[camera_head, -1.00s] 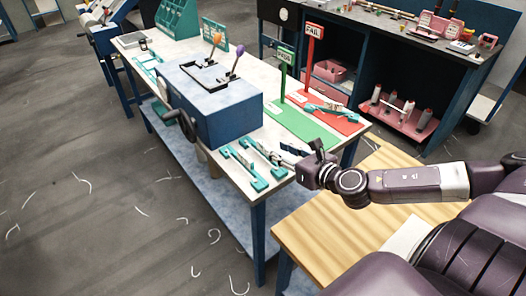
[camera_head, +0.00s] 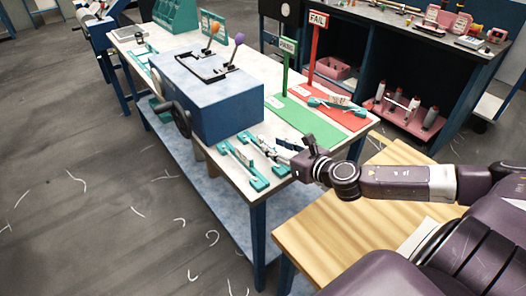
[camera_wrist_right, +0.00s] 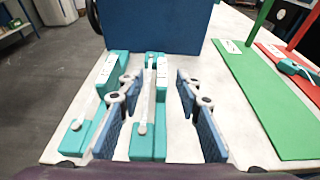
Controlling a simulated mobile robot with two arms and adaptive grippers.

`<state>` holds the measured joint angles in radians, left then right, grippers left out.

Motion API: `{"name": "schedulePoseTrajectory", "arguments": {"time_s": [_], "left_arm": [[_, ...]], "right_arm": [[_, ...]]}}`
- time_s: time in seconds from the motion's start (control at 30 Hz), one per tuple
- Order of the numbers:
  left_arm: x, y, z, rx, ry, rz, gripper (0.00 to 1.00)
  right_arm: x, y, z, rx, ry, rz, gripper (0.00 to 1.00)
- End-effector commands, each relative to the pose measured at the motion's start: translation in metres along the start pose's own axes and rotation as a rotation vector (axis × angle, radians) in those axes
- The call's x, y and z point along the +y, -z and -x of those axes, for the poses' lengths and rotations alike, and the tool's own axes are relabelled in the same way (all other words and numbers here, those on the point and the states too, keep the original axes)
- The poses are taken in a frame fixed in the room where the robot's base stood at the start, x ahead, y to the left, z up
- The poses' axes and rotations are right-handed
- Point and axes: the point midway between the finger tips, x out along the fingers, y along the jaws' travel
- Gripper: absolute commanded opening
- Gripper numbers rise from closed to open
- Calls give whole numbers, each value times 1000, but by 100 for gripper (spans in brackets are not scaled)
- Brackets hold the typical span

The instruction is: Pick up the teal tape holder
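Two teal tape holders lie side by side at the near end of the white table, in front of the blue box: a left one (camera_head: 241,163) and a right one (camera_head: 258,147). In the right wrist view the left holder (camera_wrist_right: 92,112) lies outside my fingers, and the right holder (camera_wrist_right: 149,128) lies between them. My right gripper (camera_wrist_right: 158,82) is open, its blue-padded fingers on either side of the right holder. In the head view my right gripper (camera_head: 283,150) is at these holders and partly covers the right one. My left gripper is not in view.
The blue box (camera_head: 222,112) with levers and a side handwheel stands just behind the holders. A green mat (camera_head: 305,122) and a red mat (camera_head: 352,119) with upright signs lie to the right; another teal holder (camera_head: 338,106) rests on the red mat.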

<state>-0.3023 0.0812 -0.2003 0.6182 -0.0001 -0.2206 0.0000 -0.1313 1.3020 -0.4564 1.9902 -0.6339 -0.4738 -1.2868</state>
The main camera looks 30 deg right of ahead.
Motion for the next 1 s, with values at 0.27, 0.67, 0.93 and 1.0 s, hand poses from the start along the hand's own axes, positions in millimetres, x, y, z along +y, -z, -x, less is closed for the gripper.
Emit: {"name": "schedulePoseTrajectory", "arguments": {"time_s": [0.27,0.67,0.93,1.0], "left_arm": [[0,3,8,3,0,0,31],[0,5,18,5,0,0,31],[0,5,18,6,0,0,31],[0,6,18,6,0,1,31]], "right_arm": [[-1,-1,-17,-3,0,-5,32],[-3,4,-53,0,-1,0,32],[-3,5,-53,1,-1,1,29],[-3,5,-53,1,-1,1,21]]}}
